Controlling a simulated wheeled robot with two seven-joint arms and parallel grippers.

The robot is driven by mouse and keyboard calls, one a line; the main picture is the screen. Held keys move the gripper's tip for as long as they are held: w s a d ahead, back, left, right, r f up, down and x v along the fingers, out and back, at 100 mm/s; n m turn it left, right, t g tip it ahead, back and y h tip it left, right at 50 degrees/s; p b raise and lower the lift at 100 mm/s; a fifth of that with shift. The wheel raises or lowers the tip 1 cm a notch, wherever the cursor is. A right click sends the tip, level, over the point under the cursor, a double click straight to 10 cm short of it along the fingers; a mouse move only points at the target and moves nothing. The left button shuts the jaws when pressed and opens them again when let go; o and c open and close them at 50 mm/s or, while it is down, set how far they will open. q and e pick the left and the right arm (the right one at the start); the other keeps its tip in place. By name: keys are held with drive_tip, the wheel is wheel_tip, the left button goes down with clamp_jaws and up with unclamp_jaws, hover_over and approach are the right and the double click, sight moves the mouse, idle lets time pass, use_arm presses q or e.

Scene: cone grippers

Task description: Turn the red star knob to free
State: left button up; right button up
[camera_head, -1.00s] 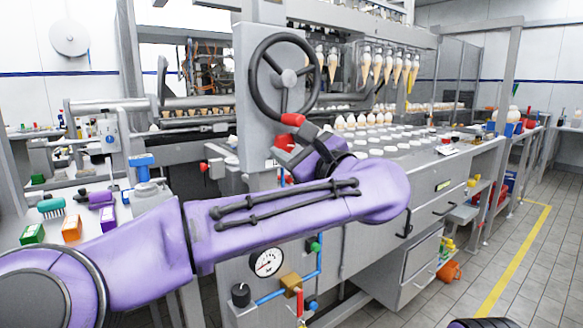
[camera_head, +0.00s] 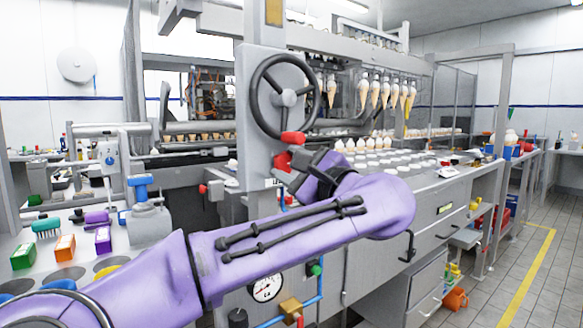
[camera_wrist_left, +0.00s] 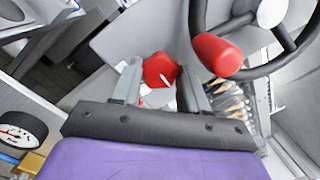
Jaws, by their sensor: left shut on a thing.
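The red star knob (camera_head: 282,161) sits on the grey panel below the handwheel (camera_head: 284,94) in the head view. In the left wrist view the knob (camera_wrist_left: 159,69) is between my two fingers, with a white mark on its face. My left gripper (camera_head: 287,170) is shut on the knob; its fingers also show in the left wrist view (camera_wrist_left: 160,84). The fingers and wrist hide part of the knob in the head view. My right gripper is not in view.
The handwheel's red handle (camera_head: 292,138) is just above the knob and close to my left gripper. A pressure gauge (camera_head: 266,287) and blue pipes are below my left forearm. A drawer handle (camera_head: 408,246) sticks out at the right.

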use_arm(q)
drive_tip(key=o, duration=1.1)
drive_tip(key=shift+c, duration=0.2)
drive_tip(key=shift+s, duration=0.1)
drive_tip(key=v, duration=0.7)
drive_tip(key=shift+s+d+f, duration=0.1)
drive_tip(key=shift+d+f, duration=0.05)
